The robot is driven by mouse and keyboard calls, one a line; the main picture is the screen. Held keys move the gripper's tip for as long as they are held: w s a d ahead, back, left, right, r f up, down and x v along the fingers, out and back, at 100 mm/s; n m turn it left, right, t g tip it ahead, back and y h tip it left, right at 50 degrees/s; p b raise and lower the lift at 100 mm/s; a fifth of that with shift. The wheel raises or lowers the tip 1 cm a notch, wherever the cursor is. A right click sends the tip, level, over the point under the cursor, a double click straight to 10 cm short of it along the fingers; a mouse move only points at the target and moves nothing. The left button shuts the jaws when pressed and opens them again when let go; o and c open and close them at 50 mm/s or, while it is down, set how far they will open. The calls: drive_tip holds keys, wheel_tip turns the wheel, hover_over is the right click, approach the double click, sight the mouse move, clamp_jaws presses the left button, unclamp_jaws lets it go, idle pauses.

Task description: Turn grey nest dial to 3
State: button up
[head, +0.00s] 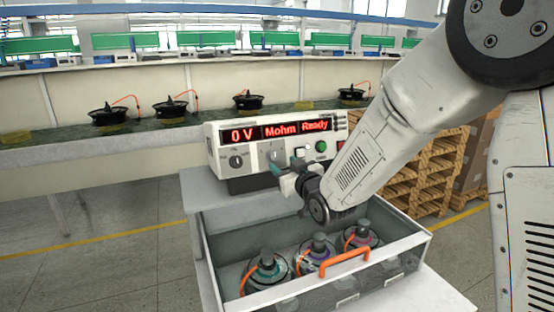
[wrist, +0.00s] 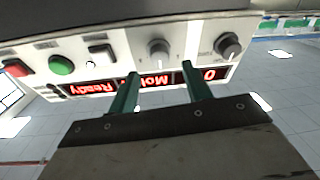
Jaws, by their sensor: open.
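The tester (head: 262,140) stands at the back of the bench, its red display reading "0 V", "Mohm", "Ready". Its panel has a dark dial (head: 236,161) at left. A lighter grey dial (wrist: 158,50) sits beside the dark one, which also shows in the wrist view (wrist: 229,45). My gripper (wrist: 159,70) is open with green fingers, in front of the panel. The lighter dial lies between and just beyond the fingertips, apparently untouched. In the head view my gripper (head: 285,174) partly covers this dial. Dial markings are too small to read.
A clear-walled tray with an orange handle (head: 346,262) holds three motors below my arm. Wooden pallets (head: 432,165) stand at right.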

sight(276, 157)
drive_tip(key=shift+x, duration=2.8)
drive_tip(key=shift+r, duration=0.1)
drive_tip(key=c, duration=0.9)
